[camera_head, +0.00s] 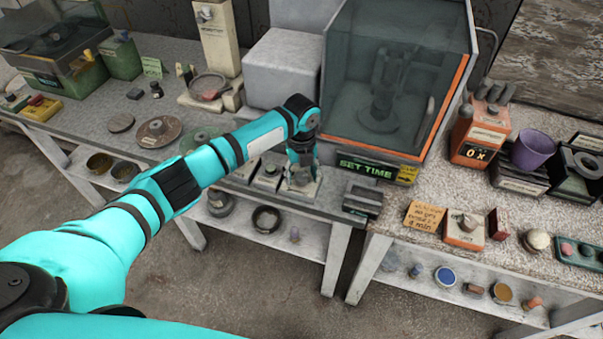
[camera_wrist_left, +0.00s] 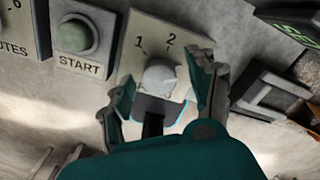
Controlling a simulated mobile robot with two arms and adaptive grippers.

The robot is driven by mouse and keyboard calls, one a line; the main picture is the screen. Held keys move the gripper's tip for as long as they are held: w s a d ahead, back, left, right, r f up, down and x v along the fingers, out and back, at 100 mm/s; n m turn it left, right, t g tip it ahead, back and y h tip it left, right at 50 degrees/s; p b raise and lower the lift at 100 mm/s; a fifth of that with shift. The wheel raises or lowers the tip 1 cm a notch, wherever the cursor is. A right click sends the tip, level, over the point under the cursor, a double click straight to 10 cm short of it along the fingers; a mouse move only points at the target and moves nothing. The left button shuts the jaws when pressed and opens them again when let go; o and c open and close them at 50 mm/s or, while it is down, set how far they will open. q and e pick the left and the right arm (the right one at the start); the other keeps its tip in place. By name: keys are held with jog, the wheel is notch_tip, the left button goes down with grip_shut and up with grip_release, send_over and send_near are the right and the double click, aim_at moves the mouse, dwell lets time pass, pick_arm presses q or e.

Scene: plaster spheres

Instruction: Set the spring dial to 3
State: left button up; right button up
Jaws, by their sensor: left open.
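The spring dial is a pale round knob (camera_wrist_left: 160,77) on a light plate (camera_wrist_left: 135,62) in the left wrist view. A 1 is marked at its upper left and a 2 at its upper right. Marks below the knob are partly hidden, and I cannot tell where the knob points. My left gripper (camera_wrist_left: 166,80) is open, with one finger on each side of the knob; contact is unclear. In the head view my left gripper (camera_head: 303,168) points down over the dial's box (camera_head: 300,190), hiding the knob. My right gripper is not in view.
A green START button (camera_wrist_left: 74,36) is left of the dial plate. A glass cabinet (camera_head: 395,75) with a SET TIME sign (camera_head: 366,168) stands behind and to the right. A dark block (camera_head: 362,200) sits close right of the dial. A gap separates the two benches.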

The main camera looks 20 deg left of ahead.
aim_at(302, 176)
pick_arm(q)
notch_tip(302, 176, up, 12)
dwell(0.5)
jog(key=shift+f, duration=0.1)
